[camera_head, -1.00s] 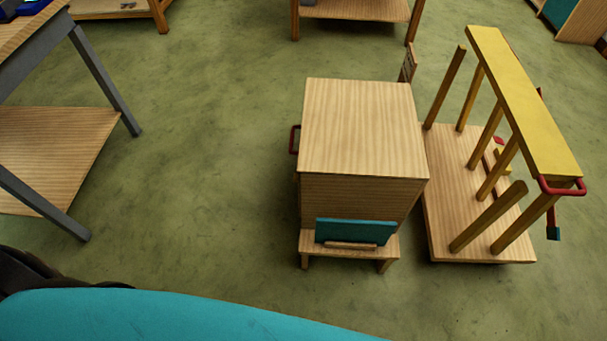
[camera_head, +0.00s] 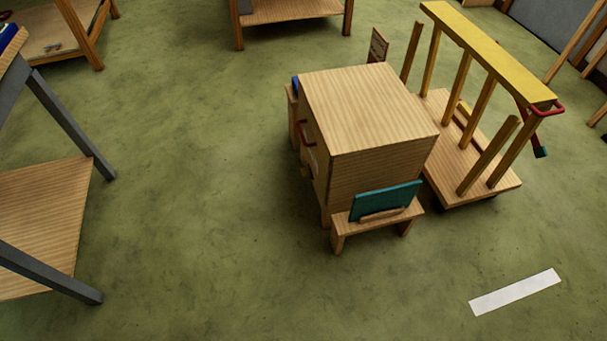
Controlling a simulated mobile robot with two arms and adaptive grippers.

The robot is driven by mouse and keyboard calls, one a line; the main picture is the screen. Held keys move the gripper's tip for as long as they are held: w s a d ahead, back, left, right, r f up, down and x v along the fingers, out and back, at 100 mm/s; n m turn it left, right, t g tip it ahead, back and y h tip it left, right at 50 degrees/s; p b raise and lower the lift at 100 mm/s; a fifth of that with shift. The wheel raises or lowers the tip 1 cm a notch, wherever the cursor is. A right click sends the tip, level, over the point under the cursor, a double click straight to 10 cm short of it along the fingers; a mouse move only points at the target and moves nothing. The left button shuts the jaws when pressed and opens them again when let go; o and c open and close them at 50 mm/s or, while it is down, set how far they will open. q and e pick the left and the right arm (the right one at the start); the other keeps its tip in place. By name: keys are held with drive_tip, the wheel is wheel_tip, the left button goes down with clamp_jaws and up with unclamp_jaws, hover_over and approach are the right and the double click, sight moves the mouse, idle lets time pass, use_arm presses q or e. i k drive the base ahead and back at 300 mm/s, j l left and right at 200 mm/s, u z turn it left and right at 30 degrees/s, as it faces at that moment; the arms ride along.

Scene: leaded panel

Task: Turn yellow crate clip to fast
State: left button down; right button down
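The wooden crate (camera_head: 365,105) stands on the green floor right of centre, with its top and its front and left faces showing. A red handle (camera_head: 304,132) is on its left face. Below the handle are small pale and yellowish parts (camera_head: 307,168), seen at a steep angle. I cannot tell whether one is the yellow clip or how it is turned. Neither of my grippers is in view.
A low stand with a teal panel (camera_head: 386,201) is at the crate's front. A cart with a yellow top rail (camera_head: 490,52) stands to the right. A grey-legged table (camera_head: 65,120) is at left. A white floor strip (camera_head: 515,292) lies front right. Floor between table and crate is clear.

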sight(305, 172)
drive_tip(key=k, duration=0.95)
drive_tip(key=u, duration=0.4)
drive_tip(key=i+u, duration=0.3)
drive_tip(key=i, duration=3.8)
drive_tip(key=i+z, duration=0.15)
drive_tip(key=i, duration=0.35)
drive_tip(key=i+j+z, duration=0.1)
drive_tip(key=i, duration=0.35)
drive_tip(key=i+j+z, duration=0.15)
drive_tip(key=i, duration=0.3)
drive_tip(key=i+j+z, duration=0.15)
drive_tip(key=i, duration=0.35)
drive_tip(key=j, duration=0.1)
